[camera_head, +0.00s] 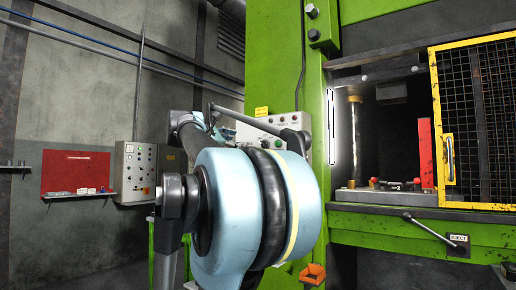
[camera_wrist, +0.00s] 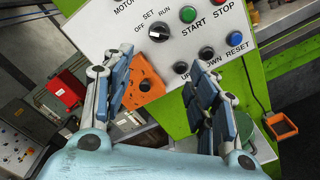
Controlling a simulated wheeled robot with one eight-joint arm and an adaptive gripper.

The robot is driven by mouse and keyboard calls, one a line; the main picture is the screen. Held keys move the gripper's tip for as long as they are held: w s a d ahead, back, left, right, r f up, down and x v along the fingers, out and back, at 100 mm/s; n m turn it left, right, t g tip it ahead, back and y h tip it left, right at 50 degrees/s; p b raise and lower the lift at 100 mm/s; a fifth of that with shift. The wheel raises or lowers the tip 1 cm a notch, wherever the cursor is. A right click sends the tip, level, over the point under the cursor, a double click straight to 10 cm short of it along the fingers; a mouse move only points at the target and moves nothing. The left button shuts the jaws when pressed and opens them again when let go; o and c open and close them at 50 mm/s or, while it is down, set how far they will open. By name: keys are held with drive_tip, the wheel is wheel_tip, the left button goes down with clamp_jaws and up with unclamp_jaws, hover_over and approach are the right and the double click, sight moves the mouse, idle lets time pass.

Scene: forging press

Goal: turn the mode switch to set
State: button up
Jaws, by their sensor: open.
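The mode switch (camera_wrist: 158,33) is a small black knob on a pale control panel (camera_wrist: 112,30), with OFF, SET and RUN printed around it. I cannot tell for certain which mark its pointer faces. My gripper (camera_wrist: 163,78) is open, with its two blue-padded fingers spread below the switch in the wrist view. Nothing is between the pads, and the fingers look apart from the knob. In the head view the panel (camera_head: 252,132) shows partly behind my arm, which hides much of it.
A green START button (camera_wrist: 188,14), a red STOP button (camera_wrist: 213,4) and a blue RESET button (camera_wrist: 233,51) sit right of the switch. Black UP and DOWN buttons are below it. The green press (camera_head: 350,22) stands right.

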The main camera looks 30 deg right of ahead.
sight(261, 144)
drive_tip(key=x, duration=1.7)
drive_tip(key=shift+w+d+r, duration=0.15)
drive_tip(key=shift+r, duration=0.05)
drive_tip(key=c, duration=1.1)
